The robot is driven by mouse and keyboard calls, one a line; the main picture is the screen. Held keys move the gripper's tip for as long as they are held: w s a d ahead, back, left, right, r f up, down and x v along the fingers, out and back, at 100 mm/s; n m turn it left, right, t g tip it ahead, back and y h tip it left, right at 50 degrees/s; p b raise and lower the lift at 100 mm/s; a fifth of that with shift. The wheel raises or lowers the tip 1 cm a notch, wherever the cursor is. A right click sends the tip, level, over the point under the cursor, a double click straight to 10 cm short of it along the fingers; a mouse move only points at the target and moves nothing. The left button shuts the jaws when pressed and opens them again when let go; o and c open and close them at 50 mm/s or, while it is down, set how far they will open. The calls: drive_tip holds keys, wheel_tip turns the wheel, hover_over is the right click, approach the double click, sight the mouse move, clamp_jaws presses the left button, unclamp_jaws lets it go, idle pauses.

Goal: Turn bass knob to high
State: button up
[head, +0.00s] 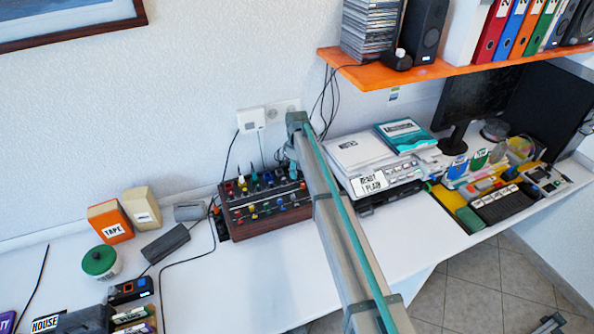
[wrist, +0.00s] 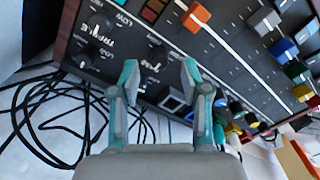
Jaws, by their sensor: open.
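The mixer with a dark panel and wooden sides (head: 262,222) stands on the white desk against the wall. In the wrist view its panel (wrist: 225,62) fills the upper part, tilted in the picture. A black knob (wrist: 157,56) sits beside lettering that seems to read BASS. Another black knob (wrist: 99,24) is near the TREBLE lettering, with a third dark knob (wrist: 82,60) below it. My gripper (wrist: 157,72) is open, its teal-backed fingers on either side of the BASS lettering, with the knob between or just beyond the tips. Contact cannot be told. The knob's pointer is unclear.
Colored slider caps and knobs, such as an orange cap (wrist: 196,16), crowd the panel. Black cables (wrist: 50,120) lie loose beside the mixer. In the head view, a stack of papers and books (head: 362,152) stands right of it. An orange shelf (head: 425,70) overhangs the desk's right side.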

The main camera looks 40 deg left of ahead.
drive_tip(key=shift+f, duration=0.95)
clamp_jaws()
